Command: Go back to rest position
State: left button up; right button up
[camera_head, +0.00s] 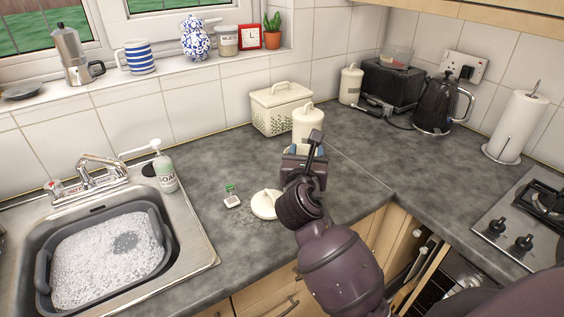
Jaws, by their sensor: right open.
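My right gripper (314,148) is over the counter, just in front of a lidded cream canister (306,122). Its jaws are open, and I see nothing held between them. My right arm comes in from the lower right. A round white lid-like piece (264,205) lies on the counter left of my right wrist. A small white item with a green part (231,198) lies further left. My left gripper is not in view.
A sink with a grey basin of suds (112,258) is at the left, with a soap bottle (163,170) behind it. A bread bin (281,108), toaster (391,86), kettle (437,103) and paper towel (517,125) stand along the back. A hob (520,222) is at the right.

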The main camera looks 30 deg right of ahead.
jog(key=s+f+m+g+y, duration=0.4)
jog(key=s+f+m+g, duration=0.1)
jog(key=s+f+m, duration=0.9)
jog(key=s+a+f+m+g+y, duration=0.2)
jog(key=s+m+g+y, duration=0.1)
jog(key=s+m, duration=0.45)
jog(key=s+a+f+m+g+y, duration=0.3)
jog(key=s+m, duration=0.4)
jog(key=s, duration=0.1)
jog(key=w+f+t, duration=0.7)
jog(key=f+t, duration=0.1)
jog(key=f, duration=0.2)
jog(key=shift+w+n+y, duration=0.3)
jog(key=shift+w+n, duration=0.1)
jog(key=shift+n, duration=0.05)
jog(key=shift+d, duration=0.1)
